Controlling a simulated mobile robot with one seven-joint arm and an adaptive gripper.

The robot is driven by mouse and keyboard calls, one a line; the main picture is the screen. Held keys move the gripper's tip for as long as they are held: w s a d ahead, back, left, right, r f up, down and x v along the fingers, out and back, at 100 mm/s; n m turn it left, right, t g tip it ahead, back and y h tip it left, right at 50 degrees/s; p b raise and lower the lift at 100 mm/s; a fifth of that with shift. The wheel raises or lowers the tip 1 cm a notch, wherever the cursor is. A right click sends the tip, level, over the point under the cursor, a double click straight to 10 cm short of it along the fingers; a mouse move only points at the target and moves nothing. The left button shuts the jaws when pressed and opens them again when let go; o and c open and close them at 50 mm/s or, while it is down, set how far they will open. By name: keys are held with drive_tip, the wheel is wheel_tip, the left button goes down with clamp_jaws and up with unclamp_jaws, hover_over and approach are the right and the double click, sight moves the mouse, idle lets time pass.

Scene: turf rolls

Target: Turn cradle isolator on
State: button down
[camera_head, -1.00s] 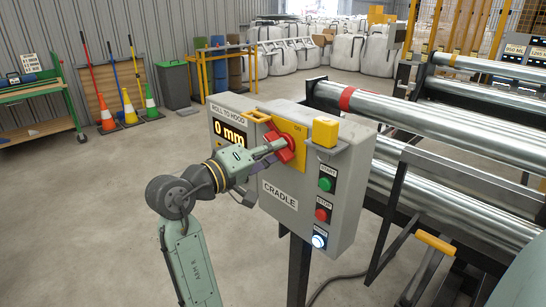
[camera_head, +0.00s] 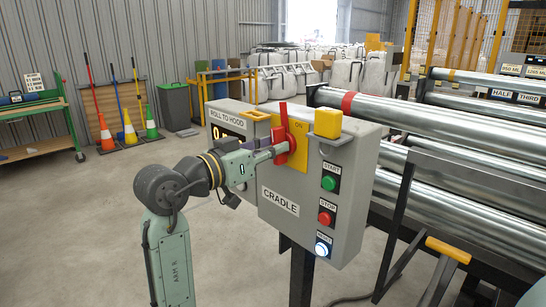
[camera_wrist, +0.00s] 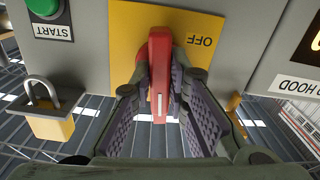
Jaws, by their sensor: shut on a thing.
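The cradle isolator has a red handle (camera_head: 284,126) on a yellow plate (camera_head: 299,160), on the front of the grey CRADLE control box (camera_head: 345,205). In the head view the handle stands nearly upright, its top beside the ON mark. My gripper (camera_head: 279,151) reaches in from the left, its fingers at the handle's lower part. In the wrist view the red handle (camera_wrist: 160,65) lies between the two fingers of my gripper (camera_wrist: 160,85), which are closed on it. There the yellow plate (camera_wrist: 200,25) shows OFF upside down, right of the handle. The handle's pivot is partly hidden.
A yellow padlock (camera_head: 327,123) hangs at the box's top right. Green START (camera_head: 329,183), red STOP (camera_head: 325,218) and lit RESET (camera_head: 321,249) buttons run down the right side. Steel rollers (camera_head: 450,125) and a frame stand behind and right. Floor left of my arm is clear.

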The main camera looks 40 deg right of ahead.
drive_tip(key=shift+m+b, duration=0.4)
drive_tip(key=shift+m, duration=0.4)
drive_tip(key=c, duration=1.6)
unclamp_jaws()
drive_tip(key=shift+o, duration=0.2)
drive_tip(key=shift+a, duration=0.1)
drive_tip(key=s+a, duration=0.1)
drive_tip(key=a, duration=1.1)
drive_tip(key=shift+d, duration=0.1)
